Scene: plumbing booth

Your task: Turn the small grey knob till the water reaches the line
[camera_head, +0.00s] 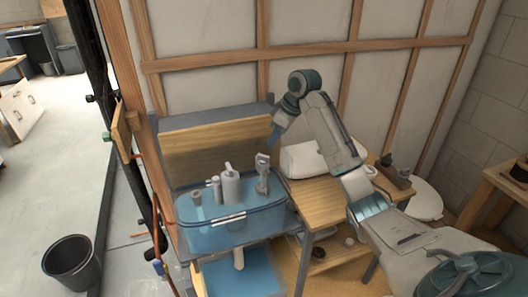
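A clear blue tank (190,235) stands on a stand in the middle of the camera_head view. A short white line (228,219) crosses its front wall. Inside stand a white cylinder (231,188), slimmer grey tubes and a grey upright fitting (262,180) with a small grey top, perhaps the knob; I cannot tell for sure. The water level against the line is hard to make out. My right gripper (275,135) points down just above and right of the fitting's top, seemingly apart from it. Its fingers are too small to judge. My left gripper is out of view.
A wooden board (215,148) stands behind the tank. A wooden table (318,205) with a white rounded object (302,160) is to the right, partly behind my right arm. A blue tray (240,275) lies below the tank. A black bucket (72,262) stands on open floor at left.

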